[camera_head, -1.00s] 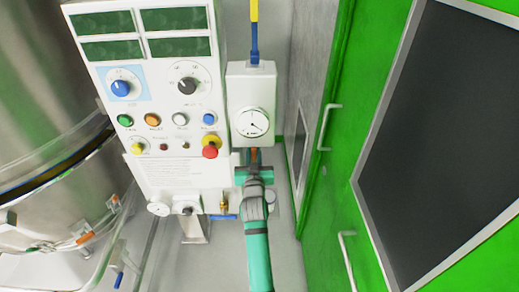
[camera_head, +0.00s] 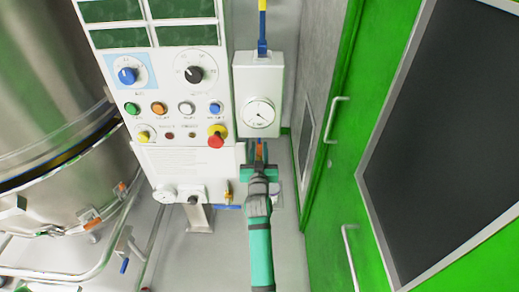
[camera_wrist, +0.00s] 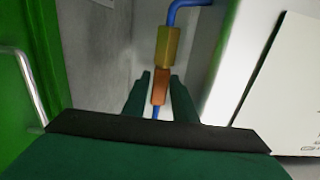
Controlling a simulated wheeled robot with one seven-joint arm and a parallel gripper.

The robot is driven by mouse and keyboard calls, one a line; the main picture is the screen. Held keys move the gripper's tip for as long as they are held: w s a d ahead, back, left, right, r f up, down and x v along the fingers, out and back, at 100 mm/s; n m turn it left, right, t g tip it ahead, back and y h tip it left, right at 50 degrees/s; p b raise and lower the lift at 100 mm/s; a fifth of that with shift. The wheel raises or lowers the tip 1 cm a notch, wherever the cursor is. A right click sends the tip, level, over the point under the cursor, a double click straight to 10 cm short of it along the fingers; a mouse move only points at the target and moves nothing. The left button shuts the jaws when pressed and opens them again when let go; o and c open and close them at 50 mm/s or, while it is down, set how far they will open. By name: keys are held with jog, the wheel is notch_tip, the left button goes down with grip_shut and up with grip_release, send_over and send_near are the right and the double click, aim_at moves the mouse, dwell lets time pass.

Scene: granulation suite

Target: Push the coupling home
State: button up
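The coupling shows in the wrist view as a yellow fitting (camera_wrist: 168,46) directly above an orange sleeve (camera_wrist: 160,87). Whether the two parts are fully seated is too small to tell. A blue hose bends away above the yellow fitting, and a blue piece shows below the sleeve. In the head view the orange part (camera_head: 259,146) shows just below the white gauge box. My gripper (camera_wrist: 160,75) is open, with one dark green finger on each side of the orange sleeve and slim gaps visible. In the head view my gripper (camera_head: 259,168) hides what lies below the orange part.
The white gauge box (camera_head: 257,78) is directly above. A control panel (camera_head: 166,115) with buttons and a red emergency stop (camera_head: 216,138) stands to the left. Green doors (camera_head: 340,190) with handles are close on the right. A steel vessel (camera_head: 45,100) stands far left.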

jog(key=s, duration=1)
jog(key=shift+s+d, duration=0.35)
jog(key=shift+d, duration=0.1)
jog(key=s+f+m, duration=0.1)
jog(key=s+f, duration=0.3)
jog(key=s, duration=0.5)
jog(key=s+d+f+g+h, duration=0.1)
jog(key=s+f, duration=0.3)
jog(key=s, duration=0.4)
jog(key=s+f+m, duration=0.1)
jog(key=s+f, duration=0.3)
jog(key=s, duration=0.5)
jog(key=s+d+r, duration=0.2)
jog(key=s, duration=0.9)
jog(key=s+d+r+n+g, duration=0.1)
jog(key=s+d+r, duration=0.1)
jog(key=s, duration=0.9)
jog(key=shift+s+d+r+g+h, duration=0.25)
jog(key=shift+d+r+g+h, duration=0.1)
jog(key=shift+r, duration=0.2)
